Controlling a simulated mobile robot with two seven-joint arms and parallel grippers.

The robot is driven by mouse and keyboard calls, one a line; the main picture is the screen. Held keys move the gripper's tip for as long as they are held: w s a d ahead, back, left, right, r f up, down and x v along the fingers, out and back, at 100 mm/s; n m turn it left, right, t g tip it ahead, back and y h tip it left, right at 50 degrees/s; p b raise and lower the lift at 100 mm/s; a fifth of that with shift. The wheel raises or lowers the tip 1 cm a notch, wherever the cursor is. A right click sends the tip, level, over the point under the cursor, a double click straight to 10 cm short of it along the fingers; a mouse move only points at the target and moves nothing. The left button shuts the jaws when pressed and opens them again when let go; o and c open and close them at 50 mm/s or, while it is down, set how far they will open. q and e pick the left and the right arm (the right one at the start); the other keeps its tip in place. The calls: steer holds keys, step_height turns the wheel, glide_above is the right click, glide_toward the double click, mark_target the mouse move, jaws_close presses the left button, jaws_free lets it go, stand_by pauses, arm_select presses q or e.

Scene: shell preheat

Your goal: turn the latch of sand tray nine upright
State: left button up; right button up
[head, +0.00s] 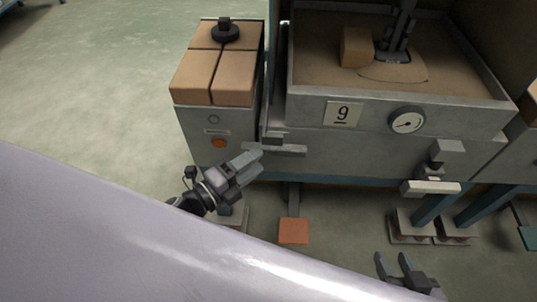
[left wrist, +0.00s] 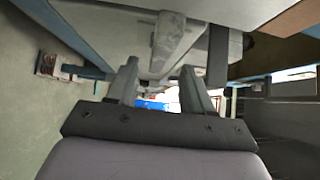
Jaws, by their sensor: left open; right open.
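Sand tray nine (head: 310,117) is a grey metal box of sand with a "9" label (head: 343,114) on its front. A grey latch lever (head: 284,149) lies about level at the front's lower left. My left gripper (head: 253,160) is open just left of and below it. In the left wrist view, my left gripper (left wrist: 160,68) has a grey bar (left wrist: 170,42), apparently this lever, ahead between its fingertips; contact cannot be told. A second lever with a pale, level bar (head: 431,188) is at the front's right. My right gripper (head: 393,262) is open and empty, low at the right.
A grey cabinet (head: 213,132) topped with tan blocks (head: 235,84) stands left of the tray. A round gauge (head: 407,122) is on the tray front. An orange pedal (head: 293,231) sits below. Blue legs (head: 437,205) stand at right. Floor at left is clear.

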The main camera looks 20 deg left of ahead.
mark_target(268, 153)
arm_select(q)
steer(key=shift+x, duration=2.55)
jaws_close()
